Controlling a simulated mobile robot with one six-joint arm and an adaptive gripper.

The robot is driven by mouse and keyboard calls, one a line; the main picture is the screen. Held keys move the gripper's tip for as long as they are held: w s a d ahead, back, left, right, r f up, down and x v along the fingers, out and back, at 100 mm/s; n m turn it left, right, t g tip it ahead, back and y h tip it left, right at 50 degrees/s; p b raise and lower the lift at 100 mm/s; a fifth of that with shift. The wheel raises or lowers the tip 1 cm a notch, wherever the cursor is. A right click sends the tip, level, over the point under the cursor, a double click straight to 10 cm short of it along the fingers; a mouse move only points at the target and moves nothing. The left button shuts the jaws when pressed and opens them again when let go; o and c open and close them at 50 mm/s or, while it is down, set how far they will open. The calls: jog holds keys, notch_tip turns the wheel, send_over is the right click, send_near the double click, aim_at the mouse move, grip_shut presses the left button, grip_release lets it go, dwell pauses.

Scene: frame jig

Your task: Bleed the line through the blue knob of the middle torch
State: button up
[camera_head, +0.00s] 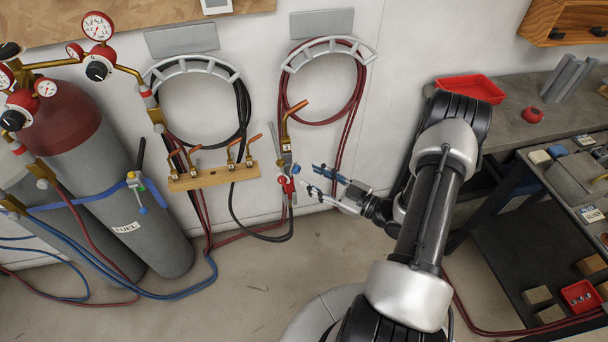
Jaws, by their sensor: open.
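A torch (286,152) hangs upright on the wall near the middle of the view, with a copper tip bent at the top and a small numbered tag. Near its lower end are a blue knob (295,169) on the right and a red knob (283,180) on the left. My gripper (310,178) reaches in from the right, its fingers spread and pointing left toward the knobs. It is open and empty, a short way right of the blue knob. I cannot tell the exact gap in depth.
A wooden rack (216,178) of copper tips is left of the torch. Hoses hang on wall holders (328,49). Grey and red-topped cylinders with gauges stand at left. At right are a workbench with a red tray (469,88) and a cart. Floor below the torch is mostly clear.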

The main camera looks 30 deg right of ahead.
aim_at(299, 171)
jog(key=shift+x, duration=2.1)
jog(key=shift+c, duration=0.2)
grip_shut()
